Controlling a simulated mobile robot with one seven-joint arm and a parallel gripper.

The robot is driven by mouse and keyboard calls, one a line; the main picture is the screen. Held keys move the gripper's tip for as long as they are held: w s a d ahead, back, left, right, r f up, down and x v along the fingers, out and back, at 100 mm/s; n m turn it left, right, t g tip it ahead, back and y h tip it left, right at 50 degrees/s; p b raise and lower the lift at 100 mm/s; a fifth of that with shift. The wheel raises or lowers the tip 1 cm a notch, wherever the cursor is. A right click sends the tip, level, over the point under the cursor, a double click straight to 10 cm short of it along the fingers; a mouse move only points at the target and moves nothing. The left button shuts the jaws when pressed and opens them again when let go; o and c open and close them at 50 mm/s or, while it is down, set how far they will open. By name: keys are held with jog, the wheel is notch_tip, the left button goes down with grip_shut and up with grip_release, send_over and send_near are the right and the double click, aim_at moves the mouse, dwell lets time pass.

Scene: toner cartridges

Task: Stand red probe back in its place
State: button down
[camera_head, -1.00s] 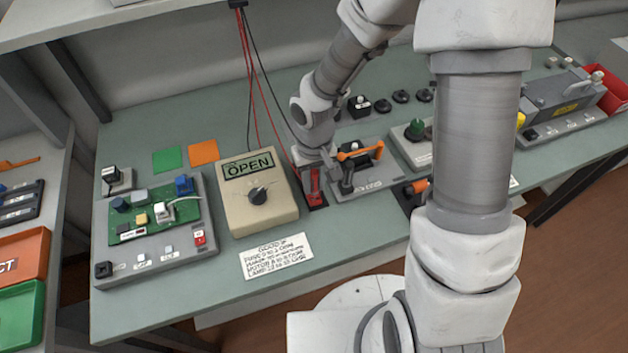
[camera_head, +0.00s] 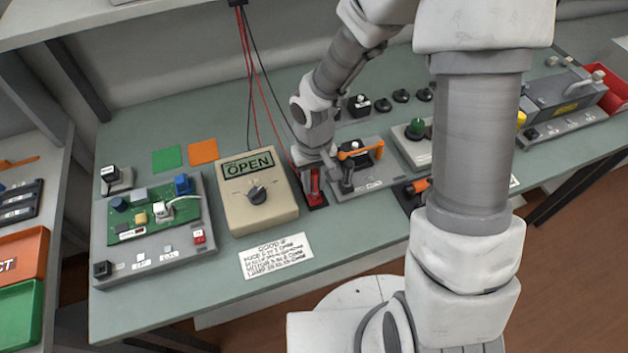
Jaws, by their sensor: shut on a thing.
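The red probe (camera_head: 314,183) is at the right side of the beige meter box, over a small black holder (camera_head: 316,202) on the bench. It looks about upright. My gripper (camera_head: 317,180) points down from above and is shut on the red probe. The probe's top is hidden by the gripper. I cannot tell whether its lower end is fully seated in the holder. The meter (camera_head: 258,192) shows OPEN on its display, and red and black leads (camera_head: 258,85) hang from above behind it.
A grey fixture with an orange-handled clamp (camera_head: 362,160) stands close right of my gripper. A circuit board on a grey base (camera_head: 150,230) is at the left. A white printed card (camera_head: 275,256) lies in front of the meter. The bench front around the card is fairly clear.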

jog(key=shift+f+b, duration=0.6)
jog(key=shift+f, duration=0.1)
dwell(0.3)
jog(key=c, duration=0.6)
grip_release()
jog(key=shift+r, duration=0.15)
notch_tip(320, 180, up, 17)
jog(key=p, duration=0.3)
jog(key=shift+r, duration=0.1)
jog(key=s+d+r+m+t, duration=0.3)
jog(key=s+d+r+t, duration=0.2)
jog(key=s+d+r, duration=0.5)
notch_tip(320, 180, up, 3)
jog(key=shift+s+d+r+t, duration=0.1)
jog(key=shift+s+d+t, duration=0.2)
jog(key=shift+s, duration=0.9)
